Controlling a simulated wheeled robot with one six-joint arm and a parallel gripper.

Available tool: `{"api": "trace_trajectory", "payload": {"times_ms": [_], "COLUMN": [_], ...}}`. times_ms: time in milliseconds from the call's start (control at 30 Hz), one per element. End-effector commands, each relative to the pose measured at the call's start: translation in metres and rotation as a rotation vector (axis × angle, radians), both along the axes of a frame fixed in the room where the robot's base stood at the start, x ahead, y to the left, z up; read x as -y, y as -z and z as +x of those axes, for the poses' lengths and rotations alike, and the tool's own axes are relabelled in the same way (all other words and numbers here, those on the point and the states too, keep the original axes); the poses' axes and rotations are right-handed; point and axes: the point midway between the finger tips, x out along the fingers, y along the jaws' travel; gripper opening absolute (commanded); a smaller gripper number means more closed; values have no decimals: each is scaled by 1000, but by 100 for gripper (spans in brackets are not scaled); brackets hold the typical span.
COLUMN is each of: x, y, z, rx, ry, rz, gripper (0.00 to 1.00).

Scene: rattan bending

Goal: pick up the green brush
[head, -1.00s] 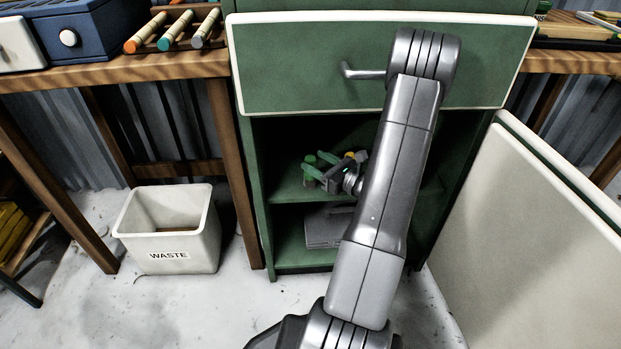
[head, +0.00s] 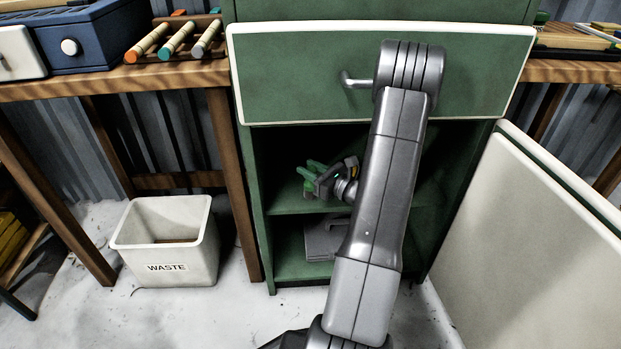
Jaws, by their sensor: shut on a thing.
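The green brush (head: 306,189) is inside the open green cabinet, at the left of the upper shelf. Only small green parts of it show at my gripper's fingertips, and its bristles and full shape cannot be made out. My gripper (head: 311,180) reaches in from the right, and its jaws are shut on the brush. My fingers and wrist hide much of it. I cannot tell whether the brush still touches the shelf (head: 290,207).
A shut drawer (head: 290,75) is above the opening. A grey case (head: 318,243) lies on the lower shelf. A yellow-orange thing (head: 351,165) is behind my wrist. The cabinet door (head: 530,235) stands open at right. A waste bin (head: 165,250) is on the floor at left.

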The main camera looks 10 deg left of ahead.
Motion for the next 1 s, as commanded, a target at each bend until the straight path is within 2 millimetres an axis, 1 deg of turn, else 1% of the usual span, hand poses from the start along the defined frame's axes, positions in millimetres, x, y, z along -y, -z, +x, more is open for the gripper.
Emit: {"api": "trace_trajectory", "payload": {"times_ms": [267,600,700,767,1000], "x": [5,4,25,37,92], "y": [-12,-77,-72,-72,-73], "z": [0,0,1,0,0], "rx": [0,4,-1,-1,0], "ry": [1,-1,5,5,6], "rz": [0,0,0,0,1], "gripper": [6,6,6,6,6]}}
